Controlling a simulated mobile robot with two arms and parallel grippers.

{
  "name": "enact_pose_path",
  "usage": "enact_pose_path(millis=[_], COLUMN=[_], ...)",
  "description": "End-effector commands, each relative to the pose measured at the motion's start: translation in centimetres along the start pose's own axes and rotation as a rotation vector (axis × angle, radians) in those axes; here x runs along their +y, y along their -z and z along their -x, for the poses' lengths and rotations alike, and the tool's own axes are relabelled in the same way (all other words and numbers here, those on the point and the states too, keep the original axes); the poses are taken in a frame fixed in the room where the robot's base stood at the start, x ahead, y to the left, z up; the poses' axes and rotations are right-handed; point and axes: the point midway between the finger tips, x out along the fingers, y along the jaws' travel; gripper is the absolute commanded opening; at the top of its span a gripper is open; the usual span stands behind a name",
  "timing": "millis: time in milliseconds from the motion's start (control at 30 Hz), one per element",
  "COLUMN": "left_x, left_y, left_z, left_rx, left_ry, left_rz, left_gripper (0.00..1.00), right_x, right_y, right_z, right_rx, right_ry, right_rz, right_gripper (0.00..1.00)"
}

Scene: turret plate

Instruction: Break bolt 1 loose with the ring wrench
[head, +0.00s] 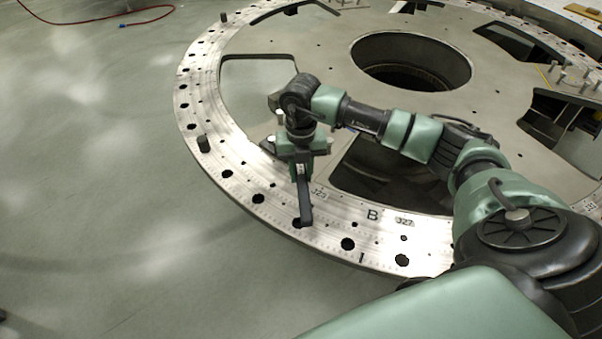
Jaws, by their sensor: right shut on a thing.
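My right gripper (299,160) is above the rim of the turret plate (234,162) and shut on the dark ring wrench (304,198). The wrench extends from the jaws toward the near edge of the plate. Its lower end is over the rim near a dark hole, left of the letter B marking. I cannot tell whether the ring is around a bolt; bolt 1 is not clearly visible there. My left gripper is not in view.
A dark peg (203,144) stands upright on the rim at left. The plate has a large round central opening (410,62) and several cutouts. Several pegs (572,76) stand at the far right. A red hose (98,20) lies on the open floor at upper left.

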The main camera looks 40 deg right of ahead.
Motion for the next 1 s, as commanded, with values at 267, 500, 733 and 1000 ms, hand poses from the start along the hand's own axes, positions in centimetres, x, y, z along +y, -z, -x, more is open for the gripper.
enact_pose_path(millis=[267,500,733,1000], left_x=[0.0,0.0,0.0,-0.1], left_y=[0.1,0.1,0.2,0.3], left_z=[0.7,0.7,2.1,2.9], left_rx=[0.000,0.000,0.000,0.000], left_ry=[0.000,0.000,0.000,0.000], left_rz=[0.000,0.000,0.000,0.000], left_gripper=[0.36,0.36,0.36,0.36], right_x=[0.0,0.0,0.0,0.1], right_y=[0.0,0.0,-0.1,0.0], right_z=[1.2,1.2,3.3,4.7], right_rx=[-0.001,-0.001,-0.003,-0.002], right_ry=[-0.001,-0.001,-0.001,-0.001], right_rz=[0.000,0.000,0.000,0.001], right_gripper=[0.00,0.00,0.00,0.00])
